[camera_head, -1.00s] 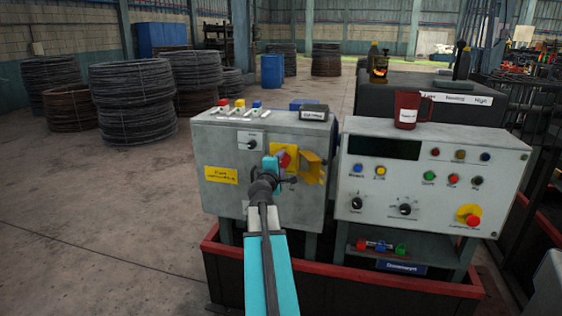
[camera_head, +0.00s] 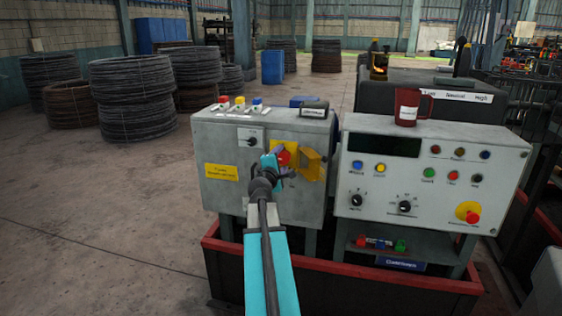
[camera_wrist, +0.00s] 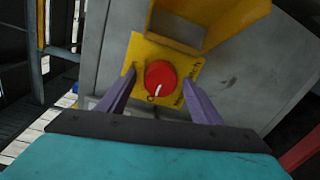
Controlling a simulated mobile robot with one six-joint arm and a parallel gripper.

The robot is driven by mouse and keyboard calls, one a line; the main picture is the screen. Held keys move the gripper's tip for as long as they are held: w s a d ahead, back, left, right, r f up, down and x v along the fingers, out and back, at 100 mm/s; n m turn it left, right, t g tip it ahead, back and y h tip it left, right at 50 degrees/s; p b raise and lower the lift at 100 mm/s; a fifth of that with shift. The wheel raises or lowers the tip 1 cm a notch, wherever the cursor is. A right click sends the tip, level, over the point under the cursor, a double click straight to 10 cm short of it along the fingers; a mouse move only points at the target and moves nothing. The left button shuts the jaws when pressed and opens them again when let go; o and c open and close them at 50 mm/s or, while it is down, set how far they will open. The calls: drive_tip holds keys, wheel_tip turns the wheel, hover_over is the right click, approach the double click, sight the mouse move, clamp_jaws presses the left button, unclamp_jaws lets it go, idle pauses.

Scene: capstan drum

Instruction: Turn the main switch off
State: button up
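The main switch is a red round knob (camera_wrist: 160,76) on a yellow plate (camera_wrist: 137,56). It also shows on the front of the left grey cabinet in the head view (camera_head: 284,157). The yellow cover (camera_wrist: 190,22) beside it stands open; in the head view it is to the knob's right (camera_head: 313,164). My gripper (camera_wrist: 159,84) is open and faces the plate. Its two purple fingers lie to the left and right of the knob in the wrist view, with visible gaps. Contact with the plate cannot be told.
A smaller rotary switch (camera_head: 250,138) sits up and left of the main switch. A second console (camera_head: 430,165) with buttons, dials and a red emergency knob (camera_head: 472,217) stands to the right. A red mug (camera_head: 408,108) is on its top. A red-rimmed base (camera_head: 345,281) runs below.

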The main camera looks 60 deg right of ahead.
drive_tip(key=shift+a, duration=0.1)
drive_tip(key=b+v, duration=0.3)
drive_tip(key=v, duration=0.5)
idle(0.6)
drive_tip(key=b, duration=0.4)
drive_tip(key=shift+s+a, duration=0.25)
drive_tip(key=shift+a, duration=0.05)
drive_tip(key=b+v, duration=0.2)
drive_tip(key=b, duration=0.7)
drive_tip(key=shift+f, duration=0.15)
drive_tip(key=shift+a, duration=0.15)
drive_tip(key=v, duration=0.2)
drive_tip(key=shift+s+a, duration=0.1)
drive_tip(key=shift+a, duration=0.25)
